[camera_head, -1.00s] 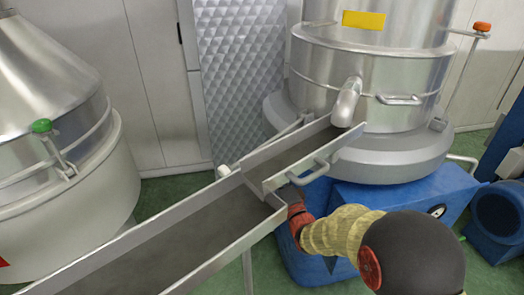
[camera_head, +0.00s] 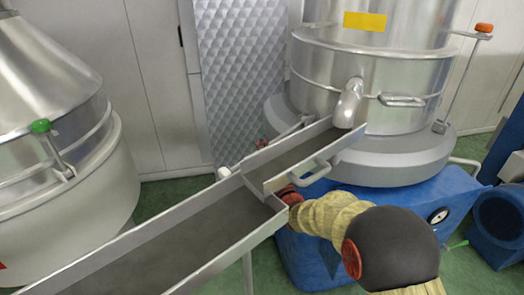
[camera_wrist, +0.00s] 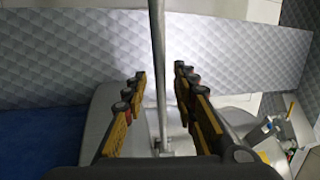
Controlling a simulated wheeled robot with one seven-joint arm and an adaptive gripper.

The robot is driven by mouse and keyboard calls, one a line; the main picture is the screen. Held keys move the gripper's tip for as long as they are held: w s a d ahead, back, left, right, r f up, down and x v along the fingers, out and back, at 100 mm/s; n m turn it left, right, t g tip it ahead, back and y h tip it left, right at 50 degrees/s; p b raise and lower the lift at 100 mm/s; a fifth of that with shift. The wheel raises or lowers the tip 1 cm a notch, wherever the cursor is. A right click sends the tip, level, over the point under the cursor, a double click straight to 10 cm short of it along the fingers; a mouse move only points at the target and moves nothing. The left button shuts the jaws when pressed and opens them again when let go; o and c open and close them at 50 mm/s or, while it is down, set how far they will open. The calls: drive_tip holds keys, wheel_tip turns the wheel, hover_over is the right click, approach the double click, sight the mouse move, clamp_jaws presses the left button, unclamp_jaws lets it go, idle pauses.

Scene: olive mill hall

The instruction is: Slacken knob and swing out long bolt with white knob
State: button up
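The long bolt (camera_head: 272,144) with the white knob (camera_head: 223,172) leans out from the steel vessel (camera_head: 335,75), behind the chute in the head view. In the wrist view a thin steel rod (camera_wrist: 157,70), apparently this bolt, runs down between my fingers to a small bracket; its white knob is out of that view. My gripper (camera_wrist: 160,75) is open, with one finger on either side of the rod. I cannot tell whether either finger touches it. In the head view the chute hides my gripper; a small red part shows just beyond the chute, close to the bolt.
The steel chute (camera_head: 165,248) with its handle crosses in front, and my arm passes under it. A green-knob bolt (camera_head: 52,145) sits on the left vessel, and an orange-knob bolt (camera_head: 467,75) at right. A blue machine base (camera_head: 395,205) stands below. A quilted panel (camera_head: 240,75) is behind.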

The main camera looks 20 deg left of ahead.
drive_tip(key=shift+c, duration=0.3)
clamp_jaws()
idle(0.6)
